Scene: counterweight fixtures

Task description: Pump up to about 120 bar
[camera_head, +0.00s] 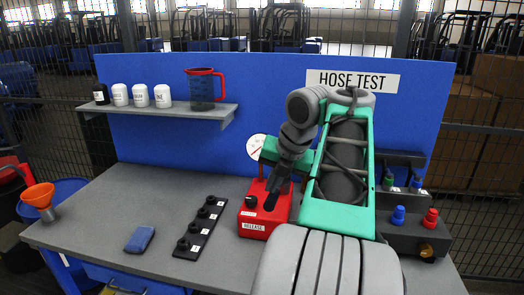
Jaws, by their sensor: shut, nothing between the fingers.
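The red hand pump (255,222) stands on the grey bench, below the middle of the picture. Its front bears a white label reading RELEASE, with a black knob (251,201) above it. A round white gauge (256,146) rises behind it, partly covered by my arm; its needle is too small to read. My gripper (271,199) is shut, dark fingers pointing down over the top of the pump. I cannot tell whether the fingers touch it. My wrist and arm hide much of the pump's right and rear, and I cannot make out a pump lever.
A black strip with several knobs (201,228) and a blue pad (140,239) lie left of the pump. A black block (419,235) with blue and red caps stands right. An orange funnel (39,196) is far left. A shelf (180,112) holds bottles and a jug (205,91).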

